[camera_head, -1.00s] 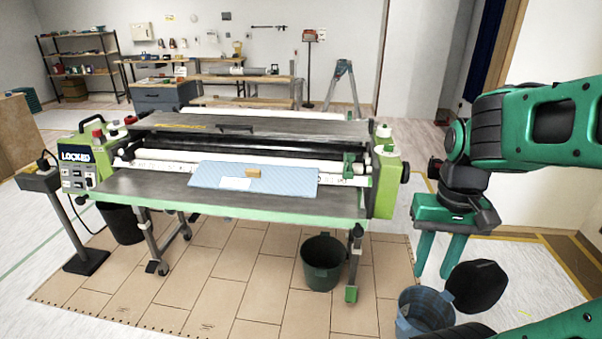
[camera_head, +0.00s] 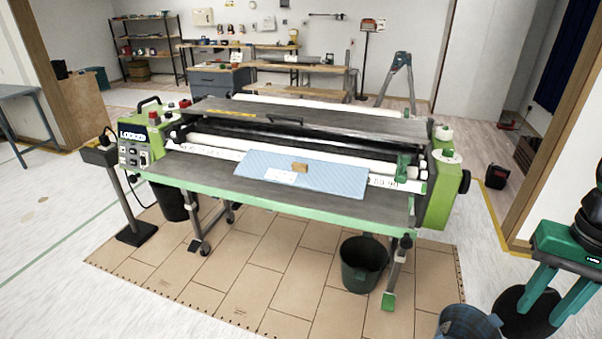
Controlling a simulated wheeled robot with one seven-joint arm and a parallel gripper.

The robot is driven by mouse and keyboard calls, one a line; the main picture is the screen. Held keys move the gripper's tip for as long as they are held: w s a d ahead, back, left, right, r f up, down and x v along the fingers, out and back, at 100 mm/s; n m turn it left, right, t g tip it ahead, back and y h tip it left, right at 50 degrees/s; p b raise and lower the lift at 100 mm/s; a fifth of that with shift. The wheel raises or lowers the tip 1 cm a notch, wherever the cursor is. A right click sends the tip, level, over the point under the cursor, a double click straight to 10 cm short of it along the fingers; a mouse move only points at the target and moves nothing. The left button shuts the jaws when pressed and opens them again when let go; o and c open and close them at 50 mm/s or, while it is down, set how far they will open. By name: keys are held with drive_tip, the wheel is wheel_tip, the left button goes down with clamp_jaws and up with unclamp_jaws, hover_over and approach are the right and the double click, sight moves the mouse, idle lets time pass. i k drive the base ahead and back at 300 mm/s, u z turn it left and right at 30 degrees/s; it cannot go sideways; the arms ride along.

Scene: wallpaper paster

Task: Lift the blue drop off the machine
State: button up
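The blue drop (camera_head: 338,181) is a flat, light blue striped sheet lying on the front of the pasting machine (camera_head: 205,178), right of its middle. A small tan block (camera_head: 299,167) and a white paper (camera_head: 281,176) lie on it. The sheet's back edge is close to the white roller. My gripper (camera_head: 548,309) is at the lower right, pointing down, well apart from the machine and the sheet. Its two green fingers are spread with a gap between them, and nothing shows between them. The sheet's underside is hidden.
A dark green bin (camera_head: 364,266) stands under the machine's right end. A blue bucket (camera_head: 467,325) and a black round lid stand near my gripper. A control box reading LOCKED (camera_head: 132,135) is at the left end.

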sight(345, 179)
drive_tip(key=z, duration=0.05)
drive_tip(key=i, duration=1)
drive_tip(key=u, duration=0.1)
